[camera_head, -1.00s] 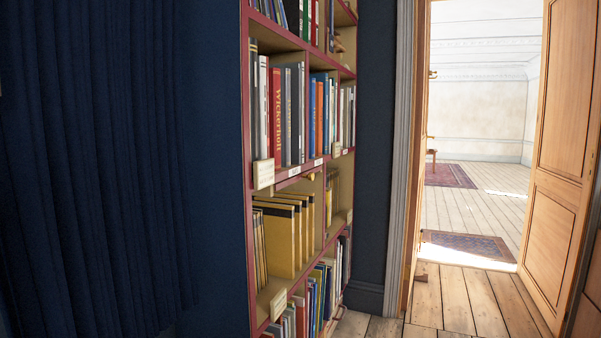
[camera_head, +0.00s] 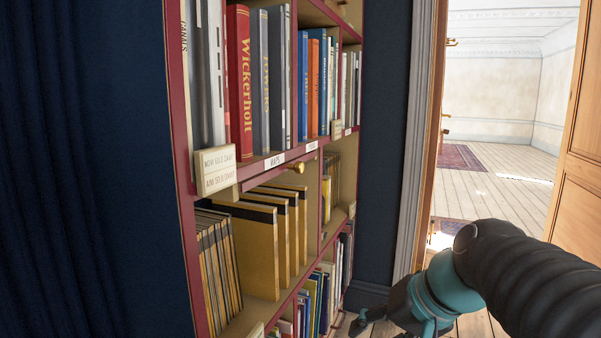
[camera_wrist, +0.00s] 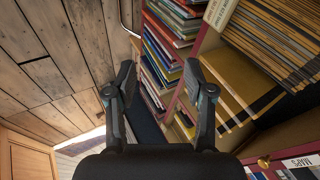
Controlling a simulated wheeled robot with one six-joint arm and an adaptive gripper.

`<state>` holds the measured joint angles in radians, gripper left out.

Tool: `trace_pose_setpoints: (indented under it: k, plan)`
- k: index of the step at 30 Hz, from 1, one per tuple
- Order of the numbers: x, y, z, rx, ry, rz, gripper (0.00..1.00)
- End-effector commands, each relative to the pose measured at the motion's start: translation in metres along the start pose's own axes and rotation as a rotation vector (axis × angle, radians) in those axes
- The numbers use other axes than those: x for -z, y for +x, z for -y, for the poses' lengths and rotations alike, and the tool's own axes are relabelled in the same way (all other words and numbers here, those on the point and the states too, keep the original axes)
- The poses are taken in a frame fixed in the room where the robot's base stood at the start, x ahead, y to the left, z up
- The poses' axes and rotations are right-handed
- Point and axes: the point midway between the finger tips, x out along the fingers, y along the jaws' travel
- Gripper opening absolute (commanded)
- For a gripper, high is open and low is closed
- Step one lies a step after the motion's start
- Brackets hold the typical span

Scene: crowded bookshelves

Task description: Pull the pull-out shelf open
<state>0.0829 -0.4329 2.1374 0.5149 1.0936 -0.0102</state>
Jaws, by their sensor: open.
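The pull-out shelf (camera_head: 265,178) appears as a thin board just under the row of upright books, flush with the bookcase as far as I can tell. A small brass knob (camera_head: 297,167) sticks out from its front, beside a MAPS label (camera_head: 274,161). In the wrist view the knob (camera_wrist: 264,162) is at the lower right, next to the MAPS label. My gripper (camera_wrist: 160,72) is open and empty, its fingers spread in front of the lower shelves and apart from the knob. In the head view my gripper is at the lower right, partly cut off.
Yellow folders (camera_head: 262,250) fill the compartment below. A sign card (camera_head: 216,171) hangs at the shelf's left end. A dark curtain (camera_head: 80,180) is on the left. An open doorway with a wooden door (camera_head: 575,150) stands to the right. Bare floorboards (camera_wrist: 60,45) show beside the bookcase.

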Motion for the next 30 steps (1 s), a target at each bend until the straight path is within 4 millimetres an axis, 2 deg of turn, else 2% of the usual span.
trace_pose_setpoints:
  k: [1, 3, 9, 12, 16, 21, 26, 30]
  plan:
    - [0.021, 0.004, 0.015, 0.070, 0.046, 0.019, 0.53]
    - [0.049, 0.002, 0.038, 0.177, 0.101, 0.040, 0.53]
    - [0.137, -0.012, 0.092, 0.500, 0.222, 0.089, 0.53]
    - [0.180, -0.024, 0.109, 0.660, 0.257, 0.103, 0.53]
    - [0.226, -0.041, 0.120, 0.838, 0.277, 0.113, 0.53]
    - [0.260, -0.057, 0.123, 0.983, 0.281, 0.115, 0.53]
    - [0.269, -0.062, 0.127, 1.028, 0.278, 0.117, 0.53]
    - [0.270, -0.055, 0.141, 1.031, 0.277, 0.119, 0.53]
